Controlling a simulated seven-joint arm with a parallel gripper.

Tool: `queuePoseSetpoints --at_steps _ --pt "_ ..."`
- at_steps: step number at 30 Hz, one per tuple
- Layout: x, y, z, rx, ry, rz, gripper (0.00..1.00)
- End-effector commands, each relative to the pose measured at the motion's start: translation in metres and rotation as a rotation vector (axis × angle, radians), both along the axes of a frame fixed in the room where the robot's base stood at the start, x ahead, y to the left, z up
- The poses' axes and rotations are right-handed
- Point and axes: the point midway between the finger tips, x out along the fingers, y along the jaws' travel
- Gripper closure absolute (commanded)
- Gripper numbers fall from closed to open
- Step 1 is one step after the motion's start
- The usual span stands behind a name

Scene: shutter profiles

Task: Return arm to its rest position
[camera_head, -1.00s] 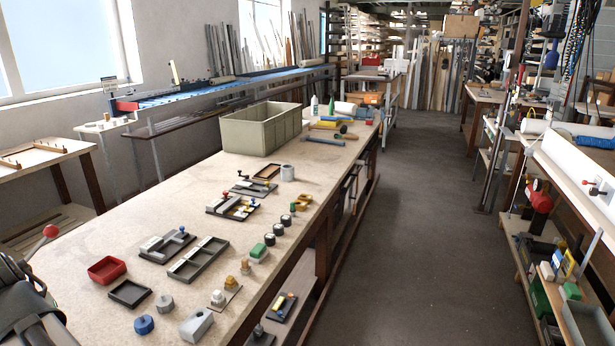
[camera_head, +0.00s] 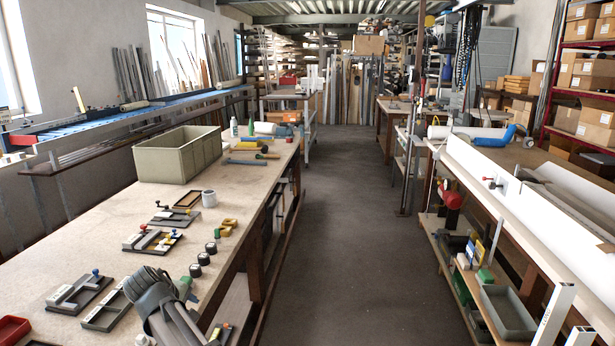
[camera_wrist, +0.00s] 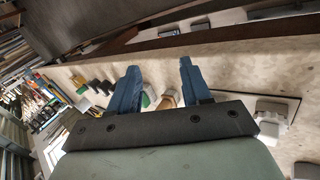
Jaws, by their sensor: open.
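My gripper (camera_wrist: 158,82) shows in the wrist view with two blue fingers apart and nothing between them. The workbench (camera_wrist: 225,65) lies beyond the fingers, with small parts near and partly behind them. In the head view my grey arm (camera_head: 165,305) rises from the bottom edge over the near right part of the workbench (camera_head: 90,225). It hides some of the small parts there. I cannot make out the fingers in the head view.
A beige crate (camera_head: 178,160) stands on the bench. Several fixtures, such as one with coloured knobs (camera_head: 152,241), and black round parts (camera_head: 204,258) lie nearer. A red tray (camera_head: 12,329) is at lower left. The aisle (camera_head: 335,230) is clear, with shelving (camera_head: 500,300) on the right.

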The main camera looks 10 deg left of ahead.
Motion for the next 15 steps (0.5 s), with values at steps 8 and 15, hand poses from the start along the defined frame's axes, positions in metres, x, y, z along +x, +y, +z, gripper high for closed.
queuePoseSetpoints --at_steps 8,15 --pt "0.033 -0.093 -0.101 -0.042 0.099 -0.132 0.52" --pt "0.035 -0.18 -0.191 -0.05 0.212 -0.283 0.52"
